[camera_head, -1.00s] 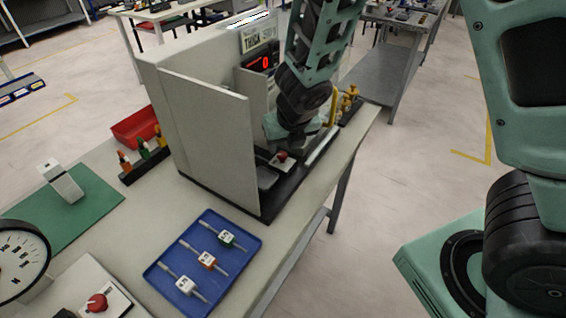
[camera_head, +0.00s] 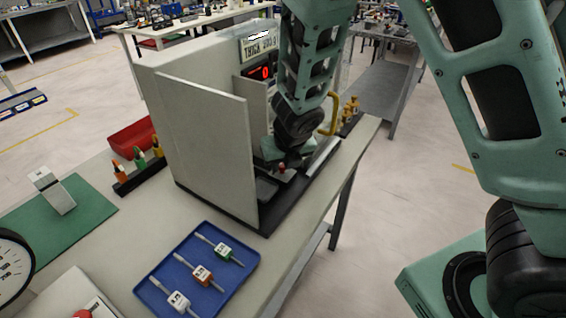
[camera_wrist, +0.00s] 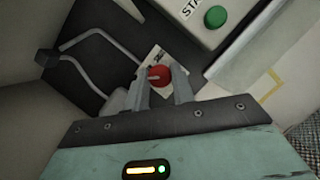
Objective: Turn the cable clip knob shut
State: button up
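The red knob (camera_wrist: 158,75) sits on a small white plate on the dark floor of a walled booth, with a pale pointer line on its top. In the head view the knob (camera_head: 282,168) shows just below my gripper (camera_head: 279,152). In the wrist view my gripper (camera_wrist: 160,82) has one finger on each side of the knob, with the fingers apart and the knob between their tips. A narrow gap seems to show, and I cannot tell whether either finger touches it. A grey bent cable (camera_wrist: 95,38) lies left of the knob.
The booth's tall grey wall (camera_head: 205,145) stands left of my gripper. A green button (camera_wrist: 215,16) is on a box beside the knob. A yellow curved handle (camera_head: 332,115) stands right of my arm. A blue tray (camera_head: 240,275) with several tools lies in front.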

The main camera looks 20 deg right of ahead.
jog(key=shift+m+p, duration=0.35)
jog(key=shift+m, duration=0.05)
jog(key=m+h+p, duration=0.1)
jog(key=m, duration=0.1)
jog(key=m+p, duration=0.2)
jog(key=shift+a+r+g+h, duration=0.1)
jog(key=shift+r+g+h, duration=0.1)
jog(key=shift+g+h, duration=0.15)
jog(key=m+g+h+p, duration=0.1)
jog(key=m+p, duration=0.2)
jog(key=m, duration=0.1)
jog(key=shift+w+a, duration=0.1)
jog(key=m+p, duration=0.1)
jog(key=m, duration=0.1)
jog(key=m+g+h+p, duration=0.1)
jog(key=m, duration=0.2)
jog(key=shift+w+f+g, duration=0.1)
jog(key=shift+f+g, duration=0.05)
jog(key=shift+g, duration=0.1)
jog(key=m+g, duration=0.1)
jog(key=m, duration=0.3)
jog(key=shift+w+a+h, duration=0.1)
jog(key=shift+h, duration=0.15)
jog(key=shift+m+g, duration=0.3)
jog(key=o, duration=1)
